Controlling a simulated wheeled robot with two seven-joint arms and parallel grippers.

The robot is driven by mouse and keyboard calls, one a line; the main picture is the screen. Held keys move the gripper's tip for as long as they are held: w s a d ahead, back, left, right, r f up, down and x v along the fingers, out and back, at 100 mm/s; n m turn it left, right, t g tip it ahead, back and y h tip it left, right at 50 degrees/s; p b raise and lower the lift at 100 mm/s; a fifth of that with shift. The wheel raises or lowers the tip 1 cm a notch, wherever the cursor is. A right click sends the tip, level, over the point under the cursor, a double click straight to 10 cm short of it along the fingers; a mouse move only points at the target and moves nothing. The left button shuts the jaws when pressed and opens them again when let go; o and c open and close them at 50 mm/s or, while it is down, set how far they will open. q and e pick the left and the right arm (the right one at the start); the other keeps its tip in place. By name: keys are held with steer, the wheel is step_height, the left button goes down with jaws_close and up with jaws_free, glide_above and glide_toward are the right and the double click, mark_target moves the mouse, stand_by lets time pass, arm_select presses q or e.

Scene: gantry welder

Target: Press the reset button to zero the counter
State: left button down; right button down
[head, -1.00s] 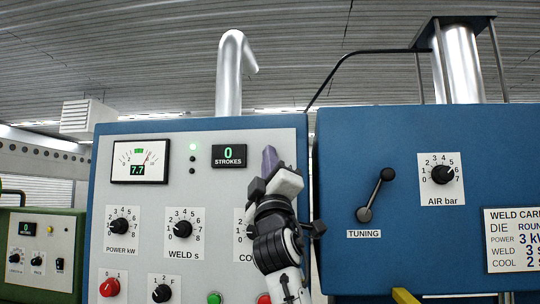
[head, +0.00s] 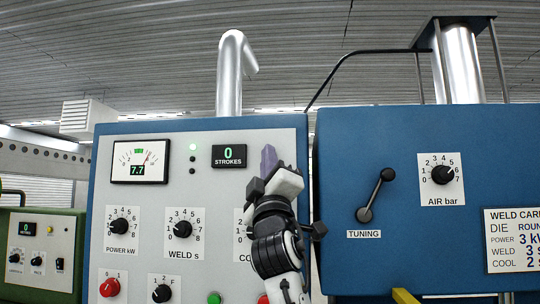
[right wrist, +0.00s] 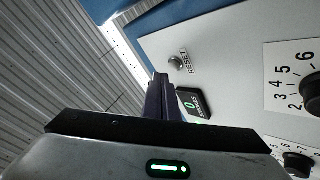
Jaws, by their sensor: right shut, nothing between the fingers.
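The strokes counter (head: 229,156) on the grey panel reads 0 in the head view. It also shows in the right wrist view (right wrist: 193,103), beside my fingers. The round metallic reset button (right wrist: 176,62) is seen in the right wrist view, with the word RESET beside it, just beyond the fingertips. In the head view I cannot make it out; my right gripper covers that part of the panel. My right gripper (head: 268,158) is shut and empty in front of the panel, right of the counter. Its purple fingers (right wrist: 160,84) point toward the panel. Contact with the button cannot be told. My left gripper is out of view.
The panel carries a power meter (head: 140,161), a weld knob (head: 182,230), a power knob (head: 122,227) and a red knob (head: 109,287). A tuning lever (head: 376,195) and an air knob (head: 442,174) are on the blue cabinet at right.

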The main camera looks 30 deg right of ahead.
steer(key=shift+s+a, duration=0.75)
steer(key=shift+s, duration=0.25)
steer(key=shift+s+a, duration=0.75)
steer(key=shift+s, duration=0.25)
